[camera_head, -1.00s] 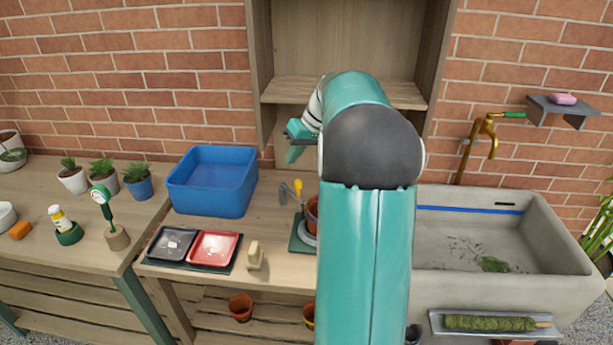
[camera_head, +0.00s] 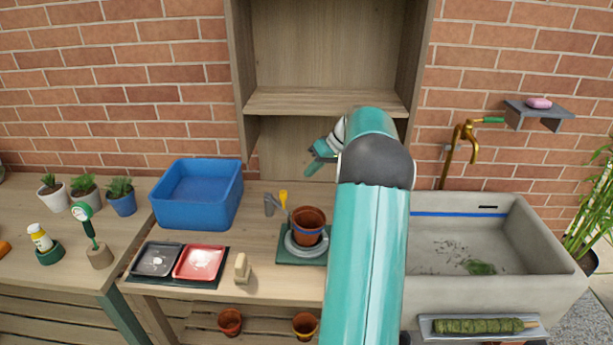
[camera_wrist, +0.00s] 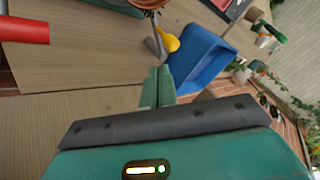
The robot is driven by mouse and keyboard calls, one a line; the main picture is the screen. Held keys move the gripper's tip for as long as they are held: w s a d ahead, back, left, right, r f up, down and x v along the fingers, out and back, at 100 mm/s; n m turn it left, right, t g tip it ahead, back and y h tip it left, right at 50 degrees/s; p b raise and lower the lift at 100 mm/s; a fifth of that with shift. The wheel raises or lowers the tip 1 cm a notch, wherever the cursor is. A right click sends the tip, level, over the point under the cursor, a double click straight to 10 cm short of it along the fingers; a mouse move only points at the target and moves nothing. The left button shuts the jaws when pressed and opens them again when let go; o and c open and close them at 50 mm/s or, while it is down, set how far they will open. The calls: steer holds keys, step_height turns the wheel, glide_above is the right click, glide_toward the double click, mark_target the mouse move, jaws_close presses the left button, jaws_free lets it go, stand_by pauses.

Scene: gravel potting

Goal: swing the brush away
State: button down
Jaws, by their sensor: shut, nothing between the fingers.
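My gripper (camera_head: 318,159) is raised above the back of the bench, in front of the wooden shelf unit. Its green fingers are together and empty in the wrist view (camera_wrist: 158,88). No brush can be made out for certain. A small upright beige item (camera_head: 242,268) stands at the bench's front edge, and I cannot tell whether it is a brush. My gripper is well above and behind it, apart from it. A terracotta pot (camera_head: 308,224) with a blue band stands in a grey ring on a green base, below my gripper.
A blue bin (camera_head: 198,195) stands at the bench's back left, with a yellow-handled tool (camera_head: 284,200) beside it. Black and red trays (camera_head: 200,262) lie in front. The wooden shelf (camera_head: 325,101) is close behind my gripper. A red bar-like thing (camera_wrist: 22,29) shows at the wrist view's left edge.

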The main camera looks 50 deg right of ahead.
mark_target(286, 194)
steer(key=x, duration=0.8)
steer(key=shift+w+f, duration=0.2)
steer(key=shift+f, duration=0.05)
steer(key=shift+a, duration=0.25)
steer(key=shift+a+m, duration=0.25)
steer(key=shift+m, duration=0.05)
steer(key=shift+h, duration=0.3)
steer(key=shift+a+m+t+h, duration=0.4)
steer(key=shift+a+m+h, duration=0.1)
steer(key=shift+a+m, duration=0.55)
steer(key=w+a+m+h, duration=0.4)
steer(key=w+a+m, duration=0.1)
steer(key=a+m, duration=0.2)
steer(key=shift+a+h, duration=0.3)
steer(key=shift+a, duration=0.6)
